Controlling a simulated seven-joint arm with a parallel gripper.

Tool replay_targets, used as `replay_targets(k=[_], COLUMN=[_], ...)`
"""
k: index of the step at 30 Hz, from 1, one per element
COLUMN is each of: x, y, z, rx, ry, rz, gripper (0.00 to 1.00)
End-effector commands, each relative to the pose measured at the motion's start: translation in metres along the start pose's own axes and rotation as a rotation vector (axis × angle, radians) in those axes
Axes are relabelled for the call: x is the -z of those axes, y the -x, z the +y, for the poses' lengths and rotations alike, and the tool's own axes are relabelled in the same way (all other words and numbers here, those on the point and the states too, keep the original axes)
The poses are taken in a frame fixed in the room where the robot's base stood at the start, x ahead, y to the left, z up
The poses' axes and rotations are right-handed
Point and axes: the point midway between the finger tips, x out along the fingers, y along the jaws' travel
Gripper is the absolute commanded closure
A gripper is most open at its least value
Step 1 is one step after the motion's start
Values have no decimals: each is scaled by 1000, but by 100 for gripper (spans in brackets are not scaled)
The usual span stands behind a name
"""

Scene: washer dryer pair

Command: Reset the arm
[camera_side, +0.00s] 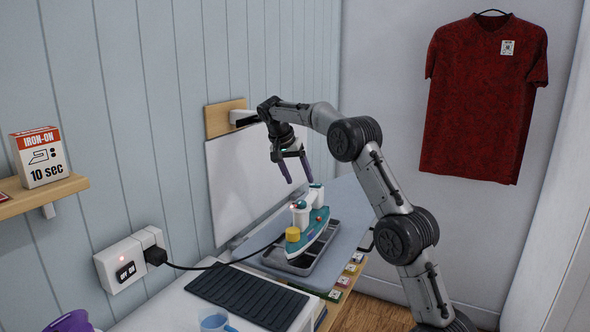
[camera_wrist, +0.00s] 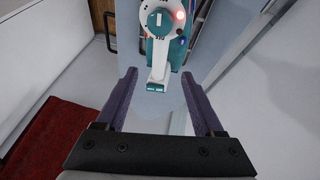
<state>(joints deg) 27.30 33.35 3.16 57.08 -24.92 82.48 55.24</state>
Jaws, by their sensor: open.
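My gripper (camera_side: 290,172) is open and empty. It hangs above and a little left of the iron in the side view, with its two purple fingers pointing down. In the wrist view the gripper (camera_wrist: 172,105) has its fingers spread wide, with nothing between them.
A red shirt (camera_side: 484,100) hangs on the back wall. A wall socket (camera_side: 124,262) holds a black plug whose cord runs toward the iron. A white panel (camera_side: 250,180) stands behind the gripper.

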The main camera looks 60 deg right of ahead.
Motion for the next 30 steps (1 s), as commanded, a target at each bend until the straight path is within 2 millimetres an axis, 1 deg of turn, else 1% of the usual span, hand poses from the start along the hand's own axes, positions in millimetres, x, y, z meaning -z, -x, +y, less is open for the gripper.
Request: replay_targets(k=[1,3,6,13,14,17,18,20,21,24,26,27,29,30], x=[0,0,0,-2,-3,-6,-10,-22,-32,-60,-78,-91,-110,-123], y=[8,16,24,33,38,72,90,115,131,163,177,185,195,199], z=[-1,-1,-1,-3,-3,0,5,15,23,45,58,67,81,91], rx=[2,2,1,5,14,66,89,122,145,208,246,272,311,337], ry=[0,0,0,6,7,9,13,27,40,90,133,167,220,257], rz=[1,1,0,3,9,44,58,71,76,85,88,91,94,96], gripper=[30,30,30,30,30,30,30,30,30,30,30,30,30,30])
